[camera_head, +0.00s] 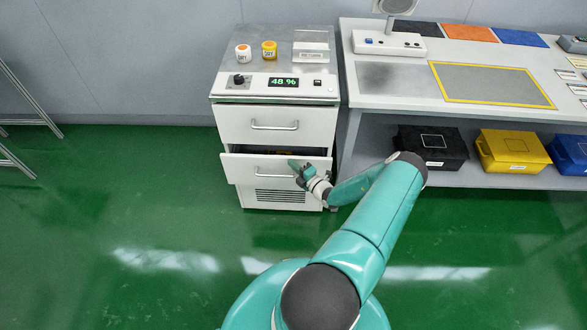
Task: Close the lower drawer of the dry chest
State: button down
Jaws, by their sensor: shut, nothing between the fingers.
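The dry chest (277,82) is a white cabinet with a grey top and a display reading 48 %. Its upper drawer (259,119) is shut. Its lower drawer (240,172) stands partly open, with a dark gap above its front and something yellowish faintly visible inside. The lower drawer's handle (262,174) is partly hidden by my gripper. My gripper (295,165) is shut and empty, in front of the right half of the lower drawer's front. I cannot tell whether it touches the drawer.
Green floor (110,220) is clear at left.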

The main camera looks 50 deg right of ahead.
jog(key=shift+w+d+r, duration=0.25)
jog(key=shift+d, duration=0.15)
jog(key=shift+w+d+f, duration=0.15)
jog(key=shift+w+d, duration=0.3)
jog(key=shift+d, duration=0.05)
jog(key=shift+s+a, duration=0.1)
